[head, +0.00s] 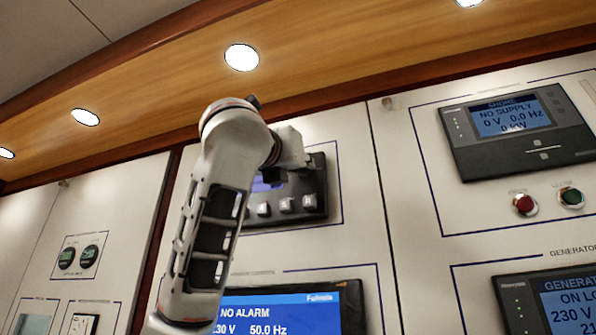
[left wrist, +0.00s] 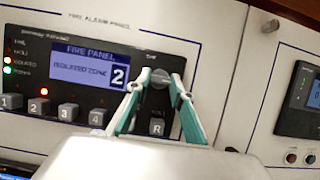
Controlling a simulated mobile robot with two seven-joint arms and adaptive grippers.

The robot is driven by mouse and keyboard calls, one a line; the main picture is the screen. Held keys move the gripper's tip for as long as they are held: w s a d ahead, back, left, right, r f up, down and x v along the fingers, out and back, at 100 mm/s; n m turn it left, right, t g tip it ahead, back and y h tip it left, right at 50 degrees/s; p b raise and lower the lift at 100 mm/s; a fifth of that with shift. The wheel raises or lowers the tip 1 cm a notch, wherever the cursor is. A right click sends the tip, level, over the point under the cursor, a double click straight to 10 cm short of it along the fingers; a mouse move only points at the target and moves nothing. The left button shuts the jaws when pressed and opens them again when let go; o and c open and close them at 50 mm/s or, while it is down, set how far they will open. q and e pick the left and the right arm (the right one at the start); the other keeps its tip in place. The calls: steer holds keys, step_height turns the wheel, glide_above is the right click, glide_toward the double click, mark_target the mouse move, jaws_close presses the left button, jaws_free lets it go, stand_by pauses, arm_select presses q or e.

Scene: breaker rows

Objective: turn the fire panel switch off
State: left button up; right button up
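The fire panel (left wrist: 100,75) fills the middle of the left wrist view, with a lit screen (left wrist: 88,68) reading "FIRE PANEL", "ISOLATED ZONE" and a 2. The dark round switch (left wrist: 159,79) is right of the screen. My left gripper (left wrist: 159,77) has its two teal fingers drawn in on both sides of the switch, tips apparently against it. The switch's angle is hard to read. In the head view the panel (head: 318,190) is partly hidden behind my left arm, and the fingers are hidden there. My right gripper is in neither view.
Numbered buttons (left wrist: 38,107) and an R button (left wrist: 157,127) sit below the screen. A lower display (head: 275,312) reads "NO ALARM". At right are a shore supply display (head: 512,118), a red button (head: 524,204) and a green button (head: 571,196). A wooden overhang (head: 330,60) runs above.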

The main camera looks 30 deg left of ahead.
arm_select(q)
steer(key=shift+n, duration=0.5)
steer(key=n+g+y, duration=0.1)
steer(key=n+g, duration=0.1)
steer(key=n, duration=0.5)
steer(key=n+g+y+p, duration=0.1)
steer(key=n+g+y, duration=0.1)
steer(key=n, duration=0.5)
steer(key=r+n+g+y+p, duration=0.1)
steer(key=n+g+y, duration=0.1)
steer(key=n, duration=0.5)
steer(key=shift+w+d+g, duration=0.1)
steer(key=shift+d+g, duration=0.3)
steer(key=shift+g, duration=0.1)
steer(key=shift+f+n, duration=0.1)
steer(key=shift+n, duration=0.2)
